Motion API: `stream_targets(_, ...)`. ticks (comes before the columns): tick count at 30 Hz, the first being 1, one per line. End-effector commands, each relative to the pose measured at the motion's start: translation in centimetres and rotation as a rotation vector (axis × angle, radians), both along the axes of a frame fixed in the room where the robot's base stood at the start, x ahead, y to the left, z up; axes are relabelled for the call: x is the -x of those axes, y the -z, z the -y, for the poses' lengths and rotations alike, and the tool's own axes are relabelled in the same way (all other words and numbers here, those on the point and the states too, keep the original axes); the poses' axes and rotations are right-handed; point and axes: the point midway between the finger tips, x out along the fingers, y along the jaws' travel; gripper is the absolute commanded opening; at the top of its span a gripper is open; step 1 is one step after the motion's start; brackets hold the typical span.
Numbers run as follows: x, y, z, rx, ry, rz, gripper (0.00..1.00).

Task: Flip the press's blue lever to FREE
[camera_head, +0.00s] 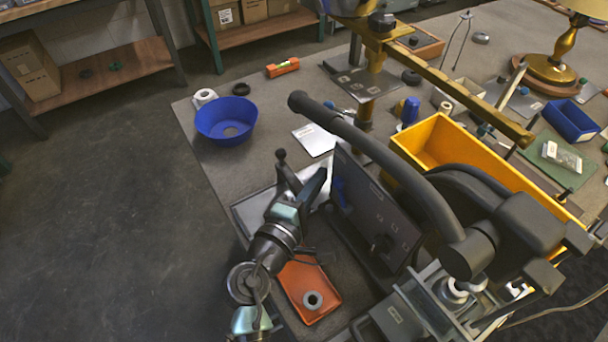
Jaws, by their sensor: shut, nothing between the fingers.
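The press is a dark machine with a long black curved handle (375,153) and an upright dark panel (378,222) that carries pale labels and a black knob. A small blue part, which looks like the blue lever (339,191), shows at the panel's left edge. It is partly hidden, and I cannot read its setting. My gripper (318,184) is shut and empty. It is just left of the blue part; I cannot tell whether they touch.
A yellow bin (432,141) stands behind the press. An orange tray (308,290) with a ring-shaped part lies below my arm. The floor to the left is clear.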

Motion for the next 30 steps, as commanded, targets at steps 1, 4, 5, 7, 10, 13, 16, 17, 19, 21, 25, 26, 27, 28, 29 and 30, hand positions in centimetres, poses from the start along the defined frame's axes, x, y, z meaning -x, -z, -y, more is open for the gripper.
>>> stream_targets(1,0.32,-0.22,0.35,0.0,0.001,-0.001,0.0)
stream_targets(4,0.63,-0.23,0.65,0.001,0.0,0.0,0.0)
stream_targets(5,0.67,-0.24,0.69,0.001,0.0,0.0,0.0)
stream_targets(7,0.72,-0.25,0.75,0.0,0.0,0.001,0.0)
stream_targets(10,0.72,-0.24,0.74,0.0,0.0,0.001,0.0)
stream_targets(13,0.72,-0.23,0.73,0.0,0.0,0.001,0.0)
stream_targets(16,0.73,-0.2,0.73,0.0,0.0,0.002,0.0)
stream_targets(17,0.74,-0.18,0.73,-0.002,0.0,0.004,0.0)
stream_targets(19,0.78,-0.13,0.77,-0.006,0.0,0.01,0.0)
stream_targets(21,0.86,-0.05,0.82,-0.015,0.0,0.023,0.0)
stream_targets(25,0.97,-0.27,0.9,-0.03,0.0,0.043,0.0)
stream_targets(26,0.98,-0.31,0.91,-0.032,0.0,0.046,0.0)
stream_targets(27,1.01,-0.31,0.93,-0.035,0.0,0.049,0.0)
stream_targets(28,1.03,-0.32,0.95,-0.037,0.0,0.052,0.0)
stream_targets(29,1.05,-0.32,0.96,-0.04,0.0,0.056,0.0)
stream_targets(30,1.08,-0.33,0.98,-0.043,0.0,0.06,0.0)
